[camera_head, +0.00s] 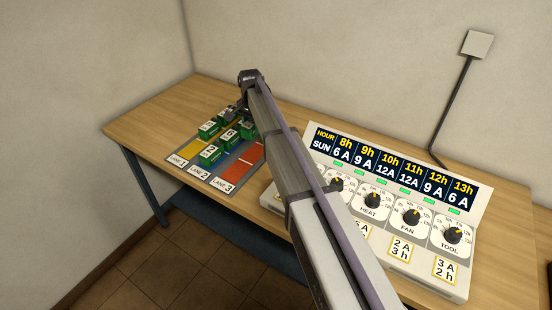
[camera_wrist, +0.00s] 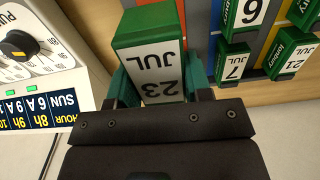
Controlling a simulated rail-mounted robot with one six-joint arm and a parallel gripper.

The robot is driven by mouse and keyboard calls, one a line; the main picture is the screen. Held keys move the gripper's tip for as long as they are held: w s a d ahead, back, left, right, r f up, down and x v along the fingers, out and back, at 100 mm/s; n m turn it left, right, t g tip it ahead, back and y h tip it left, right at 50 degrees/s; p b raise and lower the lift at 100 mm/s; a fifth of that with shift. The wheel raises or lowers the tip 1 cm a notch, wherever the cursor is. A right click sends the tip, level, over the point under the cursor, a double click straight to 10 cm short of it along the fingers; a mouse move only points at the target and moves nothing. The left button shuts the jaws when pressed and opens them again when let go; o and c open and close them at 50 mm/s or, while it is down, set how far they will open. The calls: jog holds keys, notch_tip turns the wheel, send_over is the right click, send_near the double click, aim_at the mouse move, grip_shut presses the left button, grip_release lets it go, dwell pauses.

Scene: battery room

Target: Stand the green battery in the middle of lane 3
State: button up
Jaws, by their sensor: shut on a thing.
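In the wrist view a green battery (camera_wrist: 150,28) with a white label reading "23 JUL" upside down sits between the fingers of my gripper (camera_wrist: 158,84), which is shut on it. In the head view the lane board shows a yellow lane 1, a blue lane 2 and a red lane 3 (camera_head: 238,172). The front part of lane 3 is bare. My arm covers part of the board's far right, so the gap between the held battery and the lane cannot be told.
Several other green batteries stand on the lanes, one at the front (camera_head: 210,155); in the wrist view one reads "7 JUL" (camera_wrist: 233,66) and another "21 JUL" (camera_wrist: 292,62). A control panel (camera_head: 455,285) with dials stands to the right of the board.

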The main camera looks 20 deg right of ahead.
jog(key=shift+s+d, duration=0.1)
jog(key=shift+d, duration=0.05)
jog(key=shift+f, duration=0.1)
jog(key=f+b, duration=0.6)
jog(key=shift+w+a+f+b, duration=0.3)
jog(key=shift+f+b, duration=0.05)
notch_tip(320, 180, down, 4)
jog(key=b, duration=0.4)
jog(key=shift+r, duration=0.1)
jog(key=shift+s+r+p, duration=0.1)
jog(key=shift+r+p, duration=0.2)
jog(key=shift+p, duration=0.05)
jog(key=shift+f, duration=0.25)
jog(key=o, duration=1.3)
jog(key=shift+r, duration=0.1)
